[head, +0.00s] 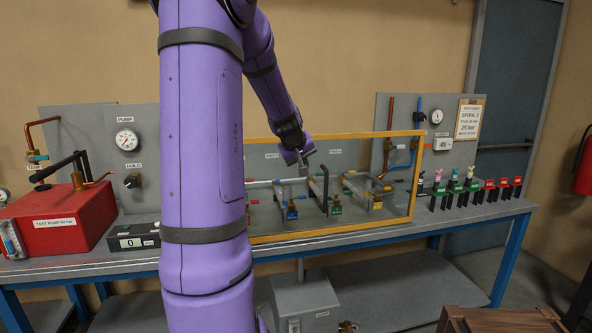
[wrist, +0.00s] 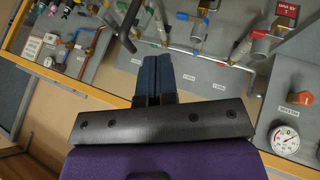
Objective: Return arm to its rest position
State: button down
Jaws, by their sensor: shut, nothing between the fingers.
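My purple arm crosses the middle of the head view from top to bottom and hides part of the bench. My gripper (head: 300,158) is in front of the upper part of the yellow-framed clear panel in the head view, looking small and partly hidden by its own wrist. In the wrist view, the gripper's two dark blue fingers (wrist: 152,76) lie together side by side. Nothing shows between them.
The yellow-framed panel (head: 340,230) encloses pipe spools with valves. A red test pump (head: 58,222) stands left on the blue-legged bench. Several small figures and tagged blocks line the right end. A grey box (head: 305,300) and wooden crate (head: 503,322) sit low.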

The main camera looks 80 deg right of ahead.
jog(key=shift+r, duration=0.1)
jog(key=w+a+r+n+t+y, duration=0.1)
jog(key=w+a+r+n+t, duration=0.2)
jog(key=w+a, duration=1)
jog(key=w+a+r+n+t+y, duration=0.1)
jog(key=w+a+r+n+t, duration=0.2)
jog(key=w+a, duration=0.95)
jog(key=w+a+r+n+t+y, duration=0.1)
jog(key=w+a+n+y, duration=0.1)
jog(key=a, duration=1)
jog(key=w+a+r+n+t+y, duration=0.1)
jog(key=w+a+n+y, duration=0.15)
jog(key=a, duration=0.95)
jog(key=s+a+f+n, duration=0.1)
jog(key=s+a+n, duration=0.1)
jog(key=s+a, duration=0.3)
jog(key=a, duration=0.2)
jog(key=shift+a+f, duration=0.2)
jog(key=shift+a, duration=0.2)
jog(key=shift+s+d+n+y, duration=0.1)
jog(key=shift+n+y, duration=0.15)
